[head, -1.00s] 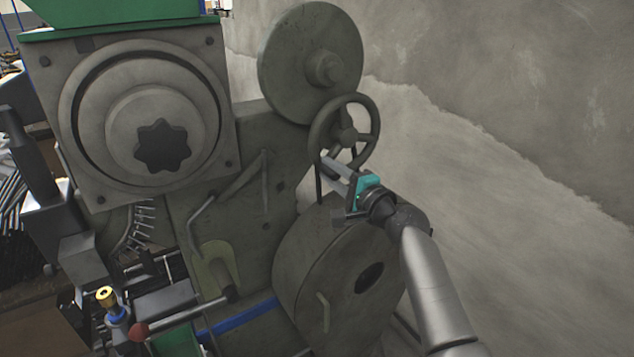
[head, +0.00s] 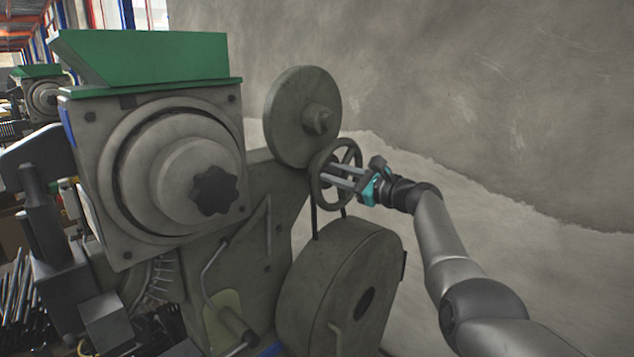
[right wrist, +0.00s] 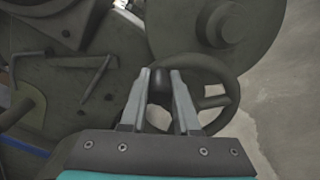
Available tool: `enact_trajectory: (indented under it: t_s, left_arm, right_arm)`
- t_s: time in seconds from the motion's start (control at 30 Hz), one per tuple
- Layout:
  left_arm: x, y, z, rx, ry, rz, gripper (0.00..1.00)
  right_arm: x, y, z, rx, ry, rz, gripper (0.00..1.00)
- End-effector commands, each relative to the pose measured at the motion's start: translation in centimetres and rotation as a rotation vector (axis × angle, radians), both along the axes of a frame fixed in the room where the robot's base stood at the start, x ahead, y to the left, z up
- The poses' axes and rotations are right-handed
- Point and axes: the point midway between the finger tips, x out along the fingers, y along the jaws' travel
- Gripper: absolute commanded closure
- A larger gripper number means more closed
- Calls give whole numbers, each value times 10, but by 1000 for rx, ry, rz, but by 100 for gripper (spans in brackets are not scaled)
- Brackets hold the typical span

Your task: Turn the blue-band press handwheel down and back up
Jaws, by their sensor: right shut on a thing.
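The press handwheel (head: 316,177) is a dark grey spoked wheel on the right side of the grey press. The blue band (head: 270,350) shows only as a sliver at the bottom edge of the head view; more of it shows in the right wrist view (right wrist: 28,158). My right gripper (head: 331,174) reaches the wheel from the right. In the right wrist view its fingers (right wrist: 161,82) are shut on a dark knob (right wrist: 160,92) at the left side of the wheel rim (right wrist: 232,85). My left gripper is not in view.
A large round disc (head: 290,120) sits just above the handwheel, and a big drum (head: 320,290) lies below it. The press head with a star knob (head: 214,190) stands left.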

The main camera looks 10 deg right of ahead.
Motion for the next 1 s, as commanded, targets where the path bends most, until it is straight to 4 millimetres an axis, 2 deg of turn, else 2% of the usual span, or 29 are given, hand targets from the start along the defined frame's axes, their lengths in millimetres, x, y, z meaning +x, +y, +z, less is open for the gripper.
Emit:
enact_trajectory:
  t_s: [0.03, 0.3, 0.6, 1.0]
  left_arm:
    - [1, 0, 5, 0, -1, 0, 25]
    - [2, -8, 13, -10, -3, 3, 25]
    - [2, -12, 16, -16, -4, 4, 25]
    - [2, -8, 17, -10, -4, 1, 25]
  right_arm:
    - [1, -1, 10, 37, 17, 3, 100]
    - [5, -8, 22, 181, 124, 4, 100]
    - [8, -12, 26, 260, 183, 2, 100]
    - [9, -14, 26, 274, 193, -1, 100]
